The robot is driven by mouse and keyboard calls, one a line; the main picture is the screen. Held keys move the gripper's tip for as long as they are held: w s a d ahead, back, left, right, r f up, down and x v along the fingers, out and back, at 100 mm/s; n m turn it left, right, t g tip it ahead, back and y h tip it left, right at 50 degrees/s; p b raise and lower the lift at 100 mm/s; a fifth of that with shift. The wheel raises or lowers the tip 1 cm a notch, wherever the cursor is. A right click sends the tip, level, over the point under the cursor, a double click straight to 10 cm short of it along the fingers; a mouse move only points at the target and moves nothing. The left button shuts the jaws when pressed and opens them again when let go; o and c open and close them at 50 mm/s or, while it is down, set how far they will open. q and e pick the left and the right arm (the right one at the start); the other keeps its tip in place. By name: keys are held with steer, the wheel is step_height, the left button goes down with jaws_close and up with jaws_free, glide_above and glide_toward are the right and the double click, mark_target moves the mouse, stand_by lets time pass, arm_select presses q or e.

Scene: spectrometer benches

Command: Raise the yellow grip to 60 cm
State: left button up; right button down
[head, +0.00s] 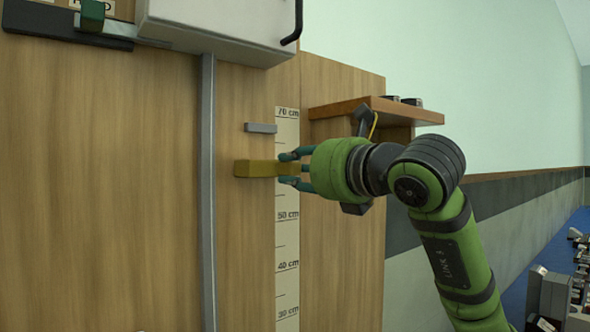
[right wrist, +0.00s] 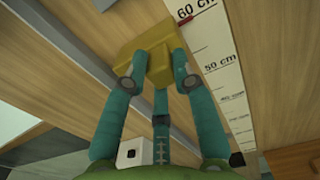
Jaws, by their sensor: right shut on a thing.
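The yellow grip (head: 254,168) is a bar on the wooden panel beside a cream cm scale (head: 287,240). My right gripper (head: 290,168) comes from the right and is shut on the grip's right end. Its fingers cover the scale around the 60 mark in the head view. In the right wrist view the yellow grip (right wrist: 147,52) sits between the teal fingers. A small red mark (right wrist: 185,20) by the grip lies at the scale, close to the 60 cm label. The exact reading cannot be told. My left gripper is not in view.
A small grey block (head: 261,128) sticks out just above the grip. A grey vertical rail (head: 208,190) runs left of it, under a white box (head: 215,25). A wooden shelf (head: 375,108) is close above my right arm. Equipment stands on the floor at far right.

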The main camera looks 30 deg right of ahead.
steer(key=c, duration=1.1)
jaws_free()
steer(key=shift+f, duration=0.1)
steer(key=shift+d, duration=0.2)
steer(key=shift+s, duration=0.1)
steer(key=s, duration=0.8)
steer(key=s+d, duration=0.1)
steer(key=s, duration=0.3)
steer(key=shift+w, duration=0.1)
